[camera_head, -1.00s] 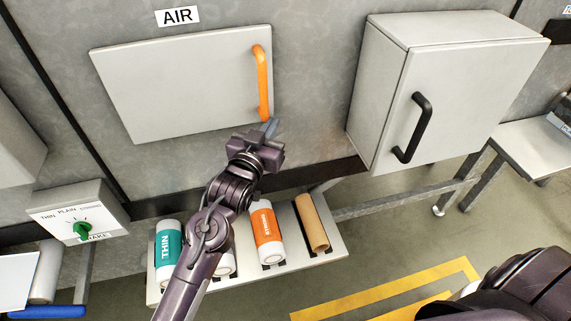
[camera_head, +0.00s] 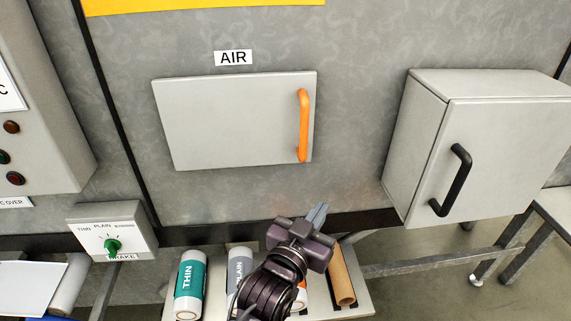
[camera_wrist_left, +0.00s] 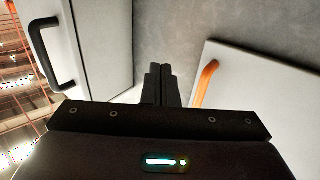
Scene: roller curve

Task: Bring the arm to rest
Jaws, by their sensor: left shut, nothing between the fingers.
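My left gripper (camera_head: 317,214) is shut and empty. In the head view it is in front of the wall, below the AIR panel (camera_head: 225,120) and its orange handle (camera_head: 303,126), apart from both. My left arm comes up from the bottom edge, in front of the shelf of rolls. In the left wrist view the closed fingers (camera_wrist_left: 159,84) show at the middle, with the orange handle (camera_wrist_left: 206,82) to their right and the grey cabinet (camera_wrist_left: 95,45) to their left. My right gripper is in neither view.
A grey cabinet (camera_head: 478,140) with a black handle (camera_head: 452,180) juts out at the right. A shelf below holds a THIN roll (camera_head: 190,280), a PLAIN roll (camera_head: 239,266), a partly hidden orange roll and a brown tube (camera_head: 342,277). A brake selector box (camera_head: 108,232) is at the left.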

